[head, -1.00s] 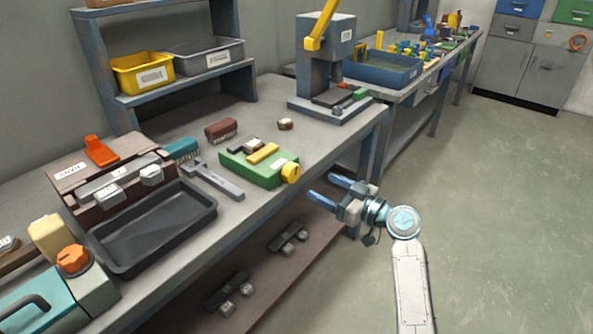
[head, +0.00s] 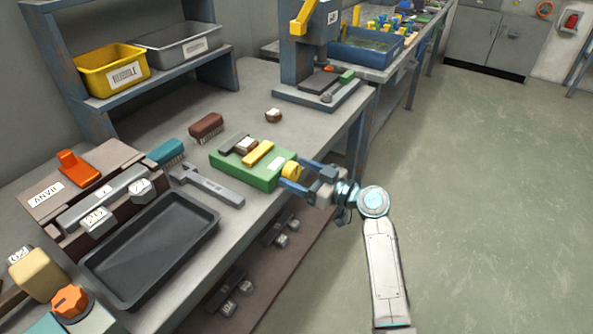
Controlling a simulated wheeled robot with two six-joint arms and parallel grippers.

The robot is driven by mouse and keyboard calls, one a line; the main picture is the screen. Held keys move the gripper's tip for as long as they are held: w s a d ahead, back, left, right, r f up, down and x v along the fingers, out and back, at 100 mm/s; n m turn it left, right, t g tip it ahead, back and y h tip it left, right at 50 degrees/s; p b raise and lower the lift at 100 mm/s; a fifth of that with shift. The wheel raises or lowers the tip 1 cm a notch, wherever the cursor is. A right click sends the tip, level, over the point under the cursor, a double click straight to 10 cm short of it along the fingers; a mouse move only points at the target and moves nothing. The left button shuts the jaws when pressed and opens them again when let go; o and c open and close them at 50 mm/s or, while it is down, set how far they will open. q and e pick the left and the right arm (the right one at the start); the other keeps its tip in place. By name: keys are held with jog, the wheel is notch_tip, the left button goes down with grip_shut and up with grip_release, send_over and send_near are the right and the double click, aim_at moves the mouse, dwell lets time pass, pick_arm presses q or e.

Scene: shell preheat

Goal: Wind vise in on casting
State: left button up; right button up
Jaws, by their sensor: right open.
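The green vise (head: 228,170) sits on the workbench near its front edge, with a yellow bar (head: 258,153) across its top and a round yellow knob (head: 291,170) at its right end. A small brown and white block, apparently the casting (head: 245,146), sits between the dark jaw and the yellow bar. I cannot tell whether the bar touches it. My right gripper (head: 296,174) is open at the knob, with one blue finger on the far side and one on the near side. I cannot tell whether the fingers touch it. My left gripper is out of view.
A black tray (head: 203,209), a grey hammer-like tool (head: 215,189) and two brushes, teal (head: 166,152) and dark red (head: 206,127), lie left of the vise. A press (head: 305,62) stands behind. A small brown piece (head: 273,115) lies between. The floor at right is clear.

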jog(key=c, duration=1)
